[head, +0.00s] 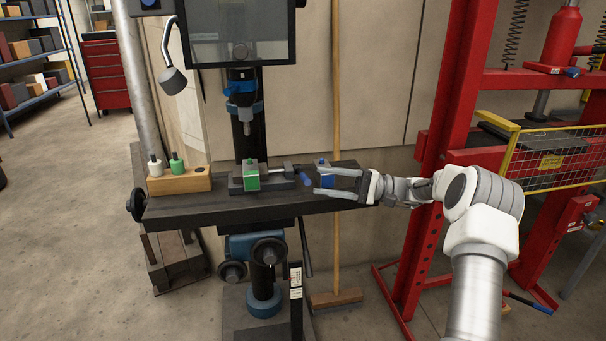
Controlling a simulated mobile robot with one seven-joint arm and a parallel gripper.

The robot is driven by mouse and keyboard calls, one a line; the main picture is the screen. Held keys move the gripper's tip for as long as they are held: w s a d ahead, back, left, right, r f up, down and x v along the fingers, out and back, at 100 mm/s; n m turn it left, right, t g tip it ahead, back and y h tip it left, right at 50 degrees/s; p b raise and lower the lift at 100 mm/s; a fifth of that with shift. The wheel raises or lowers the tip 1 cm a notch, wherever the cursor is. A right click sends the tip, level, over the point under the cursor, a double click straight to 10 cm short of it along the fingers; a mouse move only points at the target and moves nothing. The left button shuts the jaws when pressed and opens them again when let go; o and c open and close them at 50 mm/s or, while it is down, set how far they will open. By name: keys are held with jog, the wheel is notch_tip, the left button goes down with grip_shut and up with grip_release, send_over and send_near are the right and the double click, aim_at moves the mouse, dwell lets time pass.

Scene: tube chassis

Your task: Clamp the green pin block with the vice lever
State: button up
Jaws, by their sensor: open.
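The vice lever (305,179), with a blue grip, sticks out at the vice's right end. My gripper (317,181) reaches in from the right, just right of the lever. Its two fingers are apart and point left toward the blue grip. It appears empty, and I cannot tell whether the lever lies between the fingertips.
A wooden holder (180,183) with a white and a green bottle-shaped piece stands left of the vice. A blue item (326,172) lies behind my fingers. The drill chuck (246,118) hangs above the vice. A broom handle (336,90) stands behind; a red press frame (440,150) is at right.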

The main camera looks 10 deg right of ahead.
jog(key=p+v, duration=0.1)
jog(key=v, duration=0.8)
jog(key=shift+c, duration=0.2)
